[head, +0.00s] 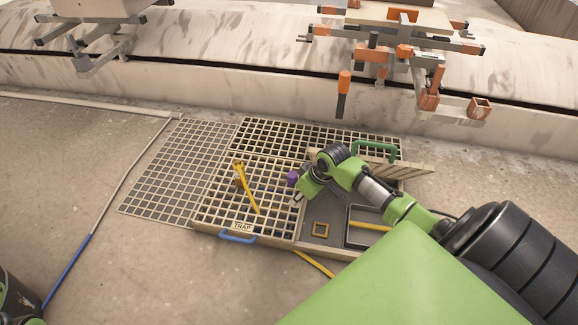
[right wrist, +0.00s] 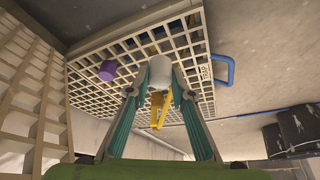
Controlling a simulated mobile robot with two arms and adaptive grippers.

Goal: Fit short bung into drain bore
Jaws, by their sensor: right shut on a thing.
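My right gripper (head: 297,197) reaches in from the right, over the right edge of the slatted grate with the TRAP label (head: 242,226). In the right wrist view its two fingers (right wrist: 160,88) are shut on a short pale cylinder (right wrist: 160,67), which looks like the bung. The grate lies behind the cylinder in that view. A purple cylinder (head: 292,179) is beside the gripper; it also shows against the grate in the right wrist view (right wrist: 107,70). I cannot pick out the drain bore. My left gripper is not in view.
A yellow rod-like tool (head: 247,188) is at the grate. A blue handle (head: 238,237) is on its front edge and a green handle (head: 375,148) is behind my arm.

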